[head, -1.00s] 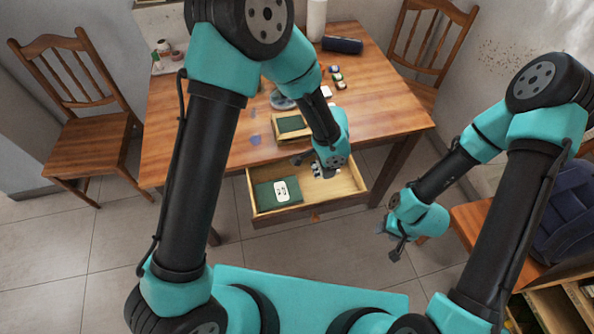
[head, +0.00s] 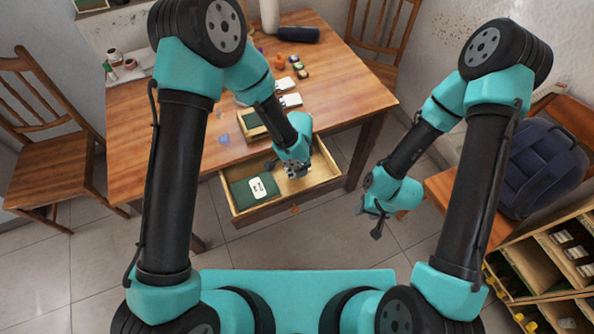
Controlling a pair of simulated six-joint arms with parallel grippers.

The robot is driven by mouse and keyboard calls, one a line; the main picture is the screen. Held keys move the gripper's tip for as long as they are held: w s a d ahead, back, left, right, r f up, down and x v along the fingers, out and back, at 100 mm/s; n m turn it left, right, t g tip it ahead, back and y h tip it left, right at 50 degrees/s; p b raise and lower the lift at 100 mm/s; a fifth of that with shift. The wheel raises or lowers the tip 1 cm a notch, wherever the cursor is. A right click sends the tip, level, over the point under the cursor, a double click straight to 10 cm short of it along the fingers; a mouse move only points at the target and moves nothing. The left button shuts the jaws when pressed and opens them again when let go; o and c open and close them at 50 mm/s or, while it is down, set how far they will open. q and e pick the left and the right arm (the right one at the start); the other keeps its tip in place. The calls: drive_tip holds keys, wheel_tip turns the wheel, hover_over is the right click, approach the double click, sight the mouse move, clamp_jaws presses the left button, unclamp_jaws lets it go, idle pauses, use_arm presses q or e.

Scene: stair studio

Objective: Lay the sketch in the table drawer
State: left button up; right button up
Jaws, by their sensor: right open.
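The table drawer (head: 235,208) is pulled open at the table's front. A small white sheet with dark marks (head: 262,187), which looks like the sketch, lies flat on a dark green piece (head: 238,188) in the drawer's left part. My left gripper (head: 283,172) hangs over the drawer's right part, just right of the sheet and apart from it in the picture. Its fingers are too small and partly hidden to read. My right gripper (head: 373,222) is open and empty, over the floor right of the drawer.
On the wooden table (head: 180,140) are a small green-lined box (head: 251,124), white cards (head: 285,84), a dark case (head: 298,35) and small jars. A chair (head: 45,150) stands left. A blue backpack (head: 542,160) and a shelf (head: 535,262) stand right.

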use_arm(q)
drive_tip(key=shift+f, duration=2.05)
drive_tip(key=shift+f, duration=0.15)
drive_tip(key=o, duration=0.9)
drive_tip(key=shift+r, duration=6.2)
